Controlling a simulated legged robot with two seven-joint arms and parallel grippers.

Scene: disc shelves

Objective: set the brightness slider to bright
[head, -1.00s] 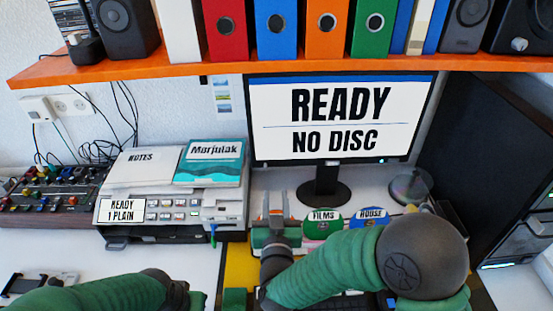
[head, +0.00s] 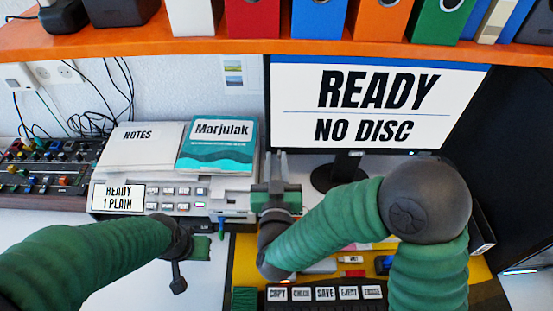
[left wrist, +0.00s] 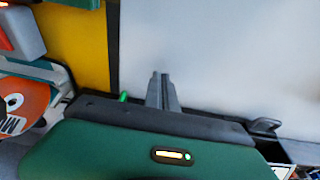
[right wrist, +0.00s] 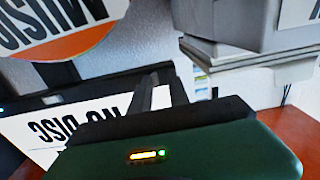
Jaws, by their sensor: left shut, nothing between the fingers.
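No brightness slider can be made out for certain in any view. The monitor (head: 375,130) reads READY, NO DISC; part of it also shows in the right wrist view (right wrist: 60,125). My right gripper (head: 280,160) points up in front of the monitor's lower left side, beside the grey device. Its fingers (right wrist: 158,85) stand slightly apart with nothing between them. My left gripper (left wrist: 161,78) is shut and empty, over the white desk beside the yellow mat. In the head view its fingertips are hard to make out.
A printer-like device (head: 240,198) with buttons carries notes and a Marjulak book (head: 215,145). A mixer (head: 45,165) stands at left. A labelled key row (head: 325,293) lies on the yellow mat (head: 245,265). An orange shelf (head: 150,47) with binders spans above.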

